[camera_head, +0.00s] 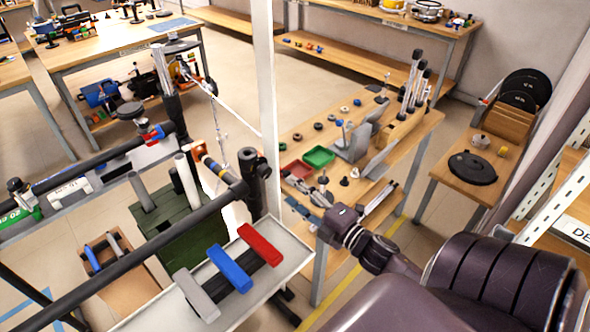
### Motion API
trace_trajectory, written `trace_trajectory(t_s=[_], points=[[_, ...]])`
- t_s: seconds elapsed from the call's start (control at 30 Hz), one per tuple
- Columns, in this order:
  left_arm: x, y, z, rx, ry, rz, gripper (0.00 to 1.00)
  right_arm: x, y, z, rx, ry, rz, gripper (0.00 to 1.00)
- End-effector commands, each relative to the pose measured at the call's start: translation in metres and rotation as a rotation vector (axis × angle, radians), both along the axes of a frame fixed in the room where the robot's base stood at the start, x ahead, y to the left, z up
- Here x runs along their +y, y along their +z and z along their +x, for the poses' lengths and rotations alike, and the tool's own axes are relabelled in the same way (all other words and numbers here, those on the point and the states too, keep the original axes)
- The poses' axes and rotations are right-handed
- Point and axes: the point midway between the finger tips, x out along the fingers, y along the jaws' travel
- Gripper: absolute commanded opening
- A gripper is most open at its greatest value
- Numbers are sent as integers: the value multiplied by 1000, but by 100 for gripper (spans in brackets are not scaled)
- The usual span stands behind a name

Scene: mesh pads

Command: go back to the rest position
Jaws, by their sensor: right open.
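My right arm comes in from the lower right, and its dark gripper (308,197) points left, over the near corner of the wooden workbench (402,160) as seen in the picture. It is open, and I see nothing between its fingers. My left gripper is not in view.
A green tray (318,156) and a red tray (297,169) lie on the workbench. A white tray (285,277) with red, blue and grey-handled parts is at lower middle. A white post (265,80) and black rails stand left.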

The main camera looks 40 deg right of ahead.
Motion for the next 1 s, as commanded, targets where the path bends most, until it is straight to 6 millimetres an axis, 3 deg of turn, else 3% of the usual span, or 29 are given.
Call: trace_trajectory(t_s=[0.37,0.47,0.63,0.77,1.0], points=[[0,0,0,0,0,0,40,0,-1,1,7,-10,12,47],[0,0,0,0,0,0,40,1,-6,1,41,-55,73,47],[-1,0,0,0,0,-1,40,8,-30,-7,186,-224,308,47],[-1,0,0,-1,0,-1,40,26,-57,-27,340,-371,524,47],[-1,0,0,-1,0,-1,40,86,-100,-93,665,-612,862,47]])
